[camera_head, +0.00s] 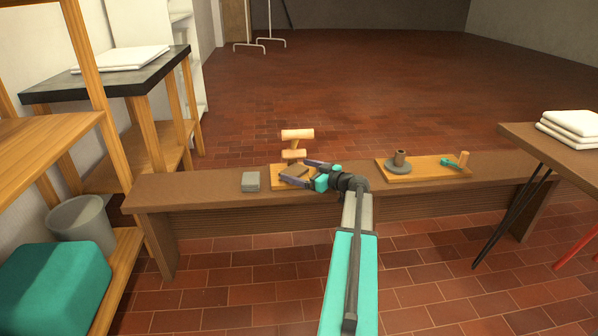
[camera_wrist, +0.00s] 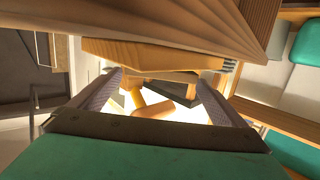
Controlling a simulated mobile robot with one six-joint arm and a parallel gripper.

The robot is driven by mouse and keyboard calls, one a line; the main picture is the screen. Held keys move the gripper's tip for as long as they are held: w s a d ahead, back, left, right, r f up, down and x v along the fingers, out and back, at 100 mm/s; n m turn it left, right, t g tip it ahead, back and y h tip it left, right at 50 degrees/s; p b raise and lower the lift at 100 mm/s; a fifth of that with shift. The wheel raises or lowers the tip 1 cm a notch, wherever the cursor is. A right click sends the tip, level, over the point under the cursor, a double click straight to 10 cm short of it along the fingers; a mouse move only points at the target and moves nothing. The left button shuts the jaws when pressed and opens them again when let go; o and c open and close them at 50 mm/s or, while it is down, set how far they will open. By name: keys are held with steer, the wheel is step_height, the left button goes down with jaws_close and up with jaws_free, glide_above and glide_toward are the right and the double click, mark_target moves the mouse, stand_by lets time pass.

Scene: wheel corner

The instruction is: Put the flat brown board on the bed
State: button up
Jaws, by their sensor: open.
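My gripper (camera_head: 306,173) is open over the left part of the brown bench (camera_head: 215,185). In the wrist view its two fingers (camera_wrist: 165,100) are spread apart. A light wooden base (camera_head: 278,184) lies on the bench there and carries wooden roller-like pieces (camera_head: 297,135). The base (camera_wrist: 130,52) and the rollers (camera_wrist: 155,110) also show in the wrist view. A dark flat piece (camera_head: 296,171) shows between the fingers, partly hidden. I cannot tell whether it is the flat brown board, whether it is touched, or which part is the bed.
A small grey block (camera_head: 250,181) sits left of the wooden base. A brown table (camera_head: 550,140) stands right, shelving left. Bench between base and tray is mostly clear.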

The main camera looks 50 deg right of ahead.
steer(key=s+r+p, duration=0.2)
steer(key=s, duration=1)
steer(key=shift+d+p, duration=0.35)
steer(key=shift+d, duration=0.05)
